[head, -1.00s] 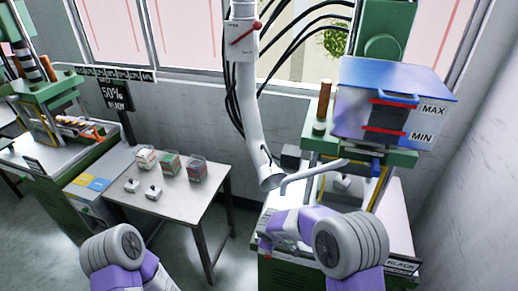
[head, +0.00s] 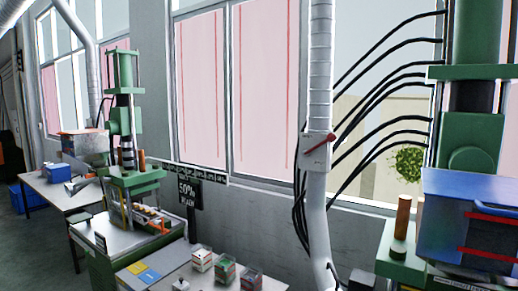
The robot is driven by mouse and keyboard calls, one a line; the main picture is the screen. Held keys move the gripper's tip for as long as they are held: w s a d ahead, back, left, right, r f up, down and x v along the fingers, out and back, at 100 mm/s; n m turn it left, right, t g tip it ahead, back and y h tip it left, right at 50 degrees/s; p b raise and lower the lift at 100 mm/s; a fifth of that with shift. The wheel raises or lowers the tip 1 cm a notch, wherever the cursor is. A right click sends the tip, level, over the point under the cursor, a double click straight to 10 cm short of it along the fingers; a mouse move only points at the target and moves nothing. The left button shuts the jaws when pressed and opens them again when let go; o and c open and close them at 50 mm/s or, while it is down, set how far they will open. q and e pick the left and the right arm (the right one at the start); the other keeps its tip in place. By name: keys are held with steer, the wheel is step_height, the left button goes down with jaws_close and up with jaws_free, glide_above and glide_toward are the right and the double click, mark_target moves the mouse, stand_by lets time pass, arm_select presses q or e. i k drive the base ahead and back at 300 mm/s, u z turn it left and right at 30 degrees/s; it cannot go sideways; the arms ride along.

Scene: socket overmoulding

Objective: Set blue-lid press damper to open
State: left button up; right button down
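The blue-lid press (head: 480,90) stands at the right edge in the head view, green with a blue-topped hopper (head: 470,190); its lower part is cut off. The damper (head: 318,148) is a pale box on the grey vertical duct (head: 320,75) left of this press. Its red lever (head: 319,144) slants from lower left to upper right. The small lettering on the damper box is too small to read. Neither of my grippers shows in the head view now.
Several black hoses (head: 385,85) run between the duct and the press. A small table with component bins (head: 225,268) stands at the bottom. Another green press (head: 125,125) with a second duct (head: 85,50) stands at the left.

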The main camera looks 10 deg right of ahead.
mark_target(331, 138)
steer(key=u, duration=0.75)
steer(key=i, duration=1.1)
steer(key=z, duration=2.65)
